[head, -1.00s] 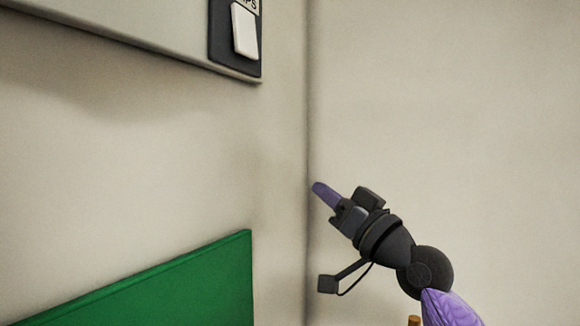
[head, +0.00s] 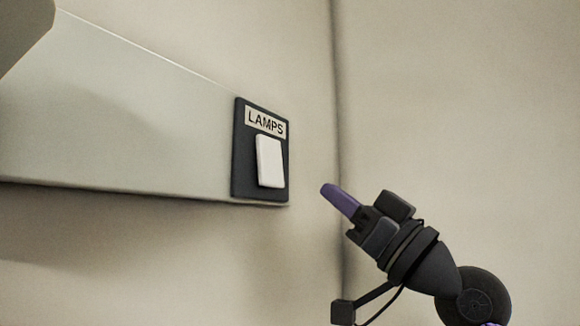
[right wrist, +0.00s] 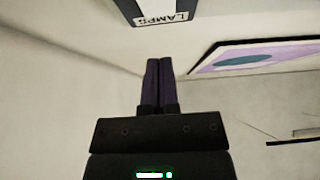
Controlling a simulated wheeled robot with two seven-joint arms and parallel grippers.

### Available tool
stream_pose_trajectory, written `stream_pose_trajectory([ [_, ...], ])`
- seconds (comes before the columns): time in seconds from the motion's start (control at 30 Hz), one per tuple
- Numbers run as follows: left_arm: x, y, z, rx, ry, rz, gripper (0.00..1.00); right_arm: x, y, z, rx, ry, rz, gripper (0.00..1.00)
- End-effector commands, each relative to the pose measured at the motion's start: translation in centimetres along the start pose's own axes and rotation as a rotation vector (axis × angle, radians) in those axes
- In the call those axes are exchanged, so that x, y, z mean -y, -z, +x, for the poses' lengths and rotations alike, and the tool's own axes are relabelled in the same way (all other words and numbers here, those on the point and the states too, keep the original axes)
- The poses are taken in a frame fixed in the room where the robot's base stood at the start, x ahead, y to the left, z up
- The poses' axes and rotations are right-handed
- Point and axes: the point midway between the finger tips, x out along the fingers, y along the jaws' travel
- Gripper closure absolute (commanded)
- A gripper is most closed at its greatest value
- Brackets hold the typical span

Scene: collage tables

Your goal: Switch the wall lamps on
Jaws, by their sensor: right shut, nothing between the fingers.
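The lamp switch is a white rocker (head: 270,161) on a dark plate (head: 241,165) labelled LAMPS. It sits at the right end of a pale panel on the wall, in the middle of the head view. My right gripper (head: 327,190) is to the right of the plate and a little lower, apart from it, with its purple fingers shut and empty. In the right wrist view the shut fingers (right wrist: 159,64) point toward the LAMPS label (right wrist: 160,19), which appears upside down at the top edge; the rocker is not visible there. My left gripper is not in view.
The pale panel (head: 130,110) juts from the wall to the left of the switch. A wall corner (head: 338,120) runs down behind my right gripper. A framed picture (right wrist: 250,57) with purple and teal shapes shows in the right wrist view. The space between gripper and plate is clear.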

Motion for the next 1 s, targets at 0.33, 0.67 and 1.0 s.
stream_pose_trajectory([
  [0.33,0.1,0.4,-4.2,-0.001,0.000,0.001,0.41,0.0,-1.5,6.3,0.001,-0.002,0.005,1.00],
  [0.67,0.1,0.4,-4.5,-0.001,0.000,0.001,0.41,-0.1,-2.9,7.2,-0.001,-0.003,0.000,1.00],
  [1.0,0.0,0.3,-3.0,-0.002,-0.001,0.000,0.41,0.0,-3.9,7.1,-0.001,-0.001,0.003,1.00],
])
